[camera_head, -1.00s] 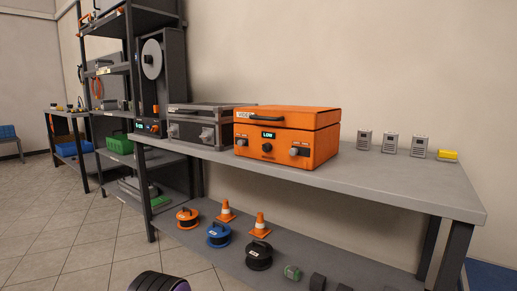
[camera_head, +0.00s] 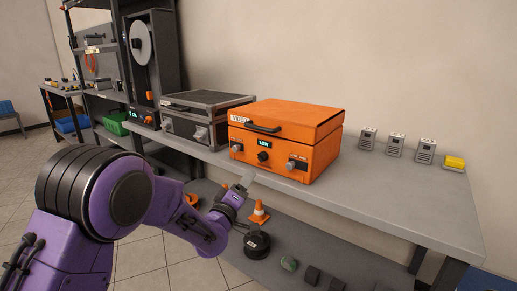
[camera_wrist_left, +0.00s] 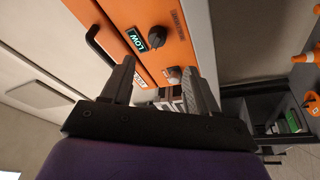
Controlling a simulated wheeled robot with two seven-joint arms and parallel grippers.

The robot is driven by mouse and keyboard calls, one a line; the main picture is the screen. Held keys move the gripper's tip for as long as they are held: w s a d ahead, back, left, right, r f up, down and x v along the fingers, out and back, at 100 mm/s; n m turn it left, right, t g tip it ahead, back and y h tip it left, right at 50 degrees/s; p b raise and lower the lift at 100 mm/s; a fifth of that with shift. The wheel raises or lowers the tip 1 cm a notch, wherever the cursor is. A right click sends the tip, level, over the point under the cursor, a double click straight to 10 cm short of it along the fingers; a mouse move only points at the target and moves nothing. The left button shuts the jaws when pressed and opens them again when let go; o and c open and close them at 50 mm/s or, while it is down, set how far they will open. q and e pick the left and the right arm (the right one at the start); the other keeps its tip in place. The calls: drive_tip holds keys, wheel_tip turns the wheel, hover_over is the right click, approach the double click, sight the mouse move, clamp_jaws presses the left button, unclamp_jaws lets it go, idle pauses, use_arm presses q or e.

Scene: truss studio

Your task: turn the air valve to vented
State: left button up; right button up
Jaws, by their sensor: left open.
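An orange case (camera_head: 325,118) with a black handle stands on the workbench. Its front has a lit display (camera_head: 264,142) reading "LOW", a black knob (camera_head: 263,156) below it, a grey control (camera_head: 297,165) at right and a small one (camera_head: 237,148) at left. I cannot tell which control is the air valve; the small lettering is unreadable. My left gripper (camera_head: 246,180) is open, in front of and below the case. In the left wrist view, its fingers (camera_wrist_left: 158,72) frame a small grey knob (camera_wrist_left: 173,75) on the orange front, apparently without touching it.
A grey case (camera_head: 207,98) stands left of the orange one. Several small grey boxes (camera_head: 396,145) and a yellow block (camera_head: 455,163) sit at the bench's right. The bench top (camera_head: 375,190) right of the case is clear. A cone (camera_head: 258,212) and reel (camera_head: 257,243) are below.

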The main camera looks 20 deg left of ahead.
sight(262, 157)
use_arm(q)
drive_tip(key=x, duration=1.1)
drive_tip(key=shift+r, duration=0.25)
drive_tip(key=shift+s, duration=0.15)
drive_tip(key=c, duration=1)
drive_tip(key=shift+c, duration=0.2)
